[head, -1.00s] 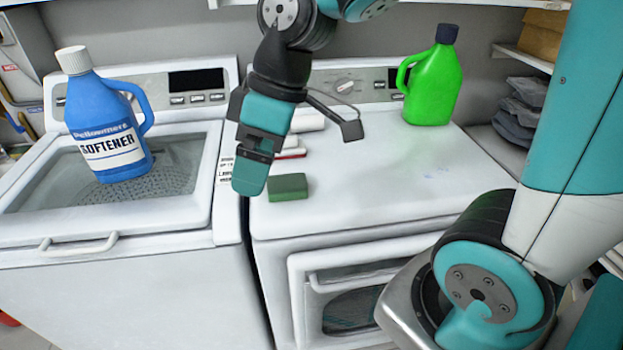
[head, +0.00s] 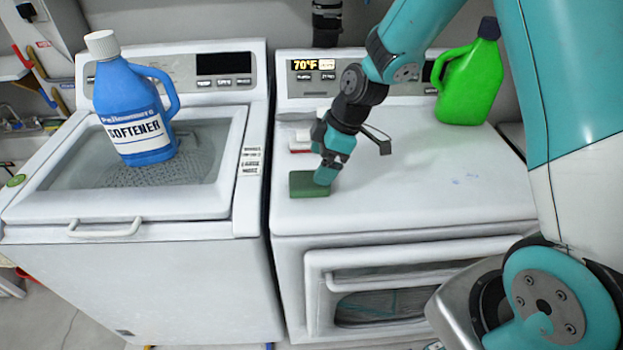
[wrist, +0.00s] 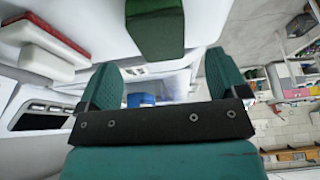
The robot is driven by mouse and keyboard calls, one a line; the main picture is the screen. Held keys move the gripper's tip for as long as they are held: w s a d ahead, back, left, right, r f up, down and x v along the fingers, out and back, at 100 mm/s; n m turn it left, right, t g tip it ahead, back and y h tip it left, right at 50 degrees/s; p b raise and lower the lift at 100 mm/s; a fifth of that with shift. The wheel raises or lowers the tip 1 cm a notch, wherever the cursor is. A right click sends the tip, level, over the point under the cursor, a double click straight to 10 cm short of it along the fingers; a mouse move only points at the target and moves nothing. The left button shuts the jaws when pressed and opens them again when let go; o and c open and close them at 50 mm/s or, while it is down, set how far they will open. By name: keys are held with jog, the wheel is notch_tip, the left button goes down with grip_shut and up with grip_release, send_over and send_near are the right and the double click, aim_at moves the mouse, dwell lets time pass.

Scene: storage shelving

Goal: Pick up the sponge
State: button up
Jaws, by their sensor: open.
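The green sponge (head: 305,186) lies on top of the dryer (head: 420,190), close to its front left edge. In the wrist view the sponge (wrist: 155,28) is at the top centre, beyond the fingertips and roughly in line with the gap between them. My gripper (head: 327,172) points down at the sponge's right side in the head view and overlaps it there; I cannot tell whether they touch. In the wrist view my gripper (wrist: 163,75) has its two teal fingers spread, with nothing held between them.
A red and white item (head: 300,142) lies just behind the sponge. A green jug (head: 468,85) stands at the dryer's back right. A blue softener bottle (head: 135,115) stands on the washer (head: 175,208) to the left. The dryer top right of my gripper is clear.

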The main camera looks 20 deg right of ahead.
aim_at(310, 179)
jog(key=x, duration=0.1)
jog(key=p+x, duration=0.1)
jog(key=x, duration=0.1)
jog(key=p+x, duration=0.1)
jog(key=x, duration=0.1)
jog(key=shift+a, duration=0.3)
jog(key=shift+w+a+f, duration=0.1)
jog(key=shift+f, duration=0.4)
jog(key=shift+f, duration=0.2)
jog(key=shift+c, duration=0.4)
jog(key=c, duration=1)
notch_tip(310, 179, up, 21)
jog(key=b, duration=0.3)
jog(key=shift+f, duration=0.25)
